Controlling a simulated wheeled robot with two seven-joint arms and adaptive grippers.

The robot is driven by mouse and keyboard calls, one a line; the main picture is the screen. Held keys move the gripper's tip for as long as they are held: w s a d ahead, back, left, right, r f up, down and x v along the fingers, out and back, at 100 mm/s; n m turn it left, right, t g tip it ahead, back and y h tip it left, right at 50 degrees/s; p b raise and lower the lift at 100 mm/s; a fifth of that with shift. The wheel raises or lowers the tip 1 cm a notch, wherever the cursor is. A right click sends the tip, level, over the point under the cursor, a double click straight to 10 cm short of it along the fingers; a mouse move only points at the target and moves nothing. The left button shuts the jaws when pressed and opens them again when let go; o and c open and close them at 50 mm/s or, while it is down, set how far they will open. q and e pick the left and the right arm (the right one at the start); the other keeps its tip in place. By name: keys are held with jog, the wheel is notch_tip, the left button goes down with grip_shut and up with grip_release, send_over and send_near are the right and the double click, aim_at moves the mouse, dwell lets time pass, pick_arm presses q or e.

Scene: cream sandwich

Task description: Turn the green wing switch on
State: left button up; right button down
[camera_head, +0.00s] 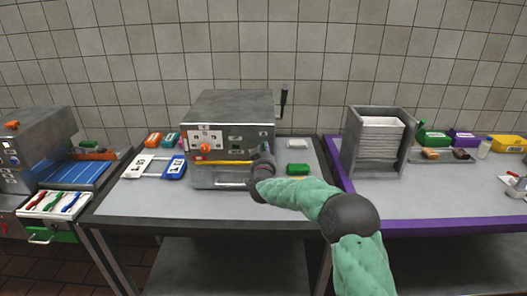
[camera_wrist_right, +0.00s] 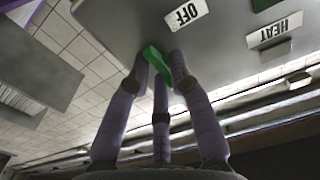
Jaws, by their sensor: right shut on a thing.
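The green wing switch (camera_wrist_right: 154,59) shows in the right wrist view on a grey metal panel (camera_wrist_right: 125,22). It sits between the fingers of my right gripper (camera_wrist_right: 161,66), which is shut on it. An OFF label (camera_wrist_right: 185,14) is close to the switch, and a HEAT label (camera_wrist_right: 274,31) is farther right. In the head view my right gripper (camera_head: 265,157) is at the right part of the front of the metal machine (camera_head: 232,105), and it hides the switch there. My left gripper is not in view.
The machine has an orange knob (camera_head: 205,148) and a yellow handle (camera_head: 222,162) on its front. A green block (camera_head: 298,169) lies on the table right of my gripper. A rack of white plates (camera_head: 381,135) stands farther right. The table front is clear.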

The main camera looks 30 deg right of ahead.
jog(key=c, duration=1.2)
grip_release()
jog(key=shift+s+d, duration=0.1)
jog(key=shift+d, duration=0.15)
jog(key=shift+a, duration=0.2)
jog(key=v, duration=1.2)
jog(key=shift+f, duration=0.15)
